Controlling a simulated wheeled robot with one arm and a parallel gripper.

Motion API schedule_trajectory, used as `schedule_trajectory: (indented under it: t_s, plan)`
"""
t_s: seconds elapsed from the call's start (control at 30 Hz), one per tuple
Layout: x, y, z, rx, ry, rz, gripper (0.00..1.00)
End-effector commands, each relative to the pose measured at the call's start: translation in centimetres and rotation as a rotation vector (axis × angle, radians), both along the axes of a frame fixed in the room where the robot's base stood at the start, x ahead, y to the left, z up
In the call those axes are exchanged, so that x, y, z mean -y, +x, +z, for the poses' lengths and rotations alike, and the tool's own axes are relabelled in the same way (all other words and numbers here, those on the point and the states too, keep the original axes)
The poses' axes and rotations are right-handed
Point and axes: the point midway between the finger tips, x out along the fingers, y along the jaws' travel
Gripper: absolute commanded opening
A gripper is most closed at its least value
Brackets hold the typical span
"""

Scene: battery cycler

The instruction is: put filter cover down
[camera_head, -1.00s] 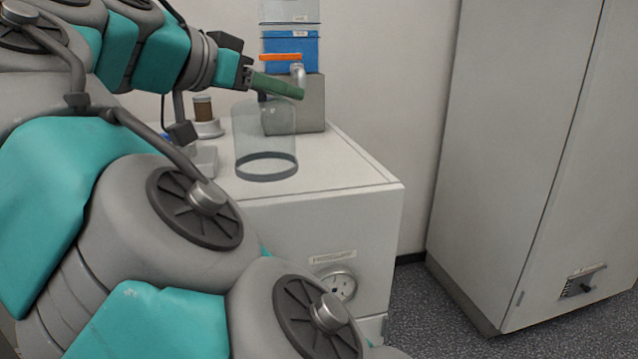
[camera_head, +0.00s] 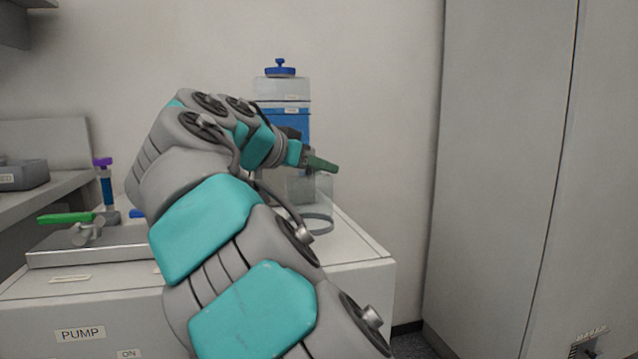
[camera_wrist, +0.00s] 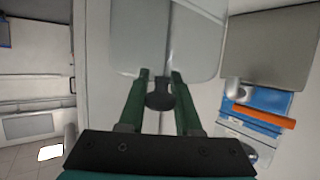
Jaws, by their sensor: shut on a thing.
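The filter cover (camera_head: 322,192) is a clear cylinder with a dark ring at its base, upright over the right part of the white bench top. In the wrist view its dark knob (camera_wrist: 160,95) sits between my gripper's (camera_wrist: 160,78) green fingers, with the clear body (camera_wrist: 140,45) beyond. My gripper (camera_head: 322,165) is shut on the knob at the top of the cover. My arm hides part of the cover's left side. I cannot tell whether the ring touches the bench or hangs just above it.
A blue container (camera_head: 293,122) with a clear upper part and blue knob stands behind the cover. A metal plate with a green-handled valve (camera_head: 66,218) is at the left. A tall grey cabinet (camera_head: 500,150) stands at the right. Bench top near the right edge (camera_head: 362,240) is clear.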

Motion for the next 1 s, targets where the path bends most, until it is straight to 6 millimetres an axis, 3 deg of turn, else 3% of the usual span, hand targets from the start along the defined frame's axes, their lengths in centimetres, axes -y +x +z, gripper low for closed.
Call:
schedule_trajectory:
  t_s: [0.4, 0.83, 0.87, 1.0]
  plan:
    - [0.0, -0.1, -3.4, -0.003, -0.002, -0.002, 0.00]
    - [-0.1, 0.0, -3.9, 0.001, 0.000, 0.001, 0.00]
    - [-0.1, 0.0, -3.8, 0.000, 0.000, 0.001, 0.36]
    - [-0.1, 0.0, -3.7, 0.000, 0.000, 0.001, 0.52]
